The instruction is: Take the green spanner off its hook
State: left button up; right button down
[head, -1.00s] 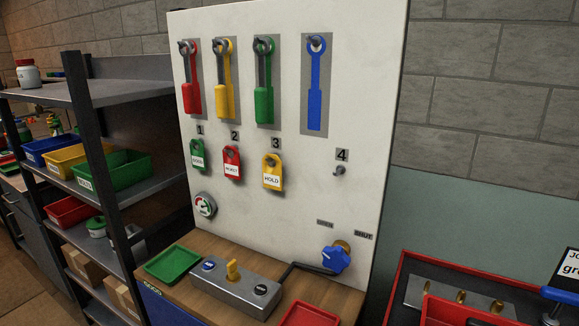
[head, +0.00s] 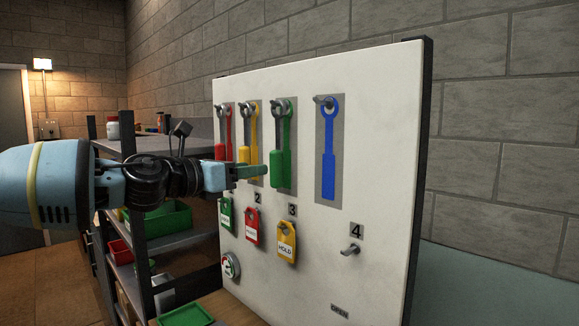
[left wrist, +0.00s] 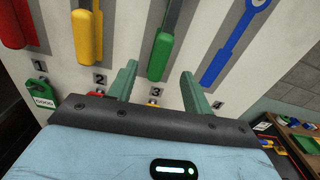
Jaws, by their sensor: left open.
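The green spanner (head: 289,160) hangs upright from its hook (head: 279,103) on the white board, third from the left, with its green handle down. In the left wrist view its handle (left wrist: 161,56) shows between and beyond my fingers. My left gripper (head: 262,171) is open and empty, with green fingers at the handle's height, in front of the board. In the left wrist view the open fingers (left wrist: 159,69) stand on either side of the handle's lower end. Contact cannot be told. My right gripper is not in view.
Red (head: 221,150) and yellow (head: 244,152) spanners hang to the left. A flat blue spanner shape (head: 328,160) is to the right. Below hang green (head: 226,216), red (head: 252,226) and yellow (head: 286,243) tags; hook 4 (head: 350,249) is bare. Shelving (head: 165,143) stands left.

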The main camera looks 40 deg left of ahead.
aim_at(272, 157)
pick_arm(q)
jog(key=shift+r+m, duration=0.3)
jog(key=shift+r, duration=0.55)
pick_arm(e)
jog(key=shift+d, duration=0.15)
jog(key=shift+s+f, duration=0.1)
pick_arm(q)
jog(key=w, duration=0.4)
jog(key=w+b, duration=0.1)
jog(key=shift+w+d+f, duration=0.15)
jog(key=shift+w+d, duration=0.2)
jog(key=shift+w, duration=0.65)
jog(key=shift+w+d, duration=0.1)
jog(key=shift+w, duration=0.2)
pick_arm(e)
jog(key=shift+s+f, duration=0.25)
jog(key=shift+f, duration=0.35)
pick_arm(q)
jog(key=shift+c, duration=0.4)
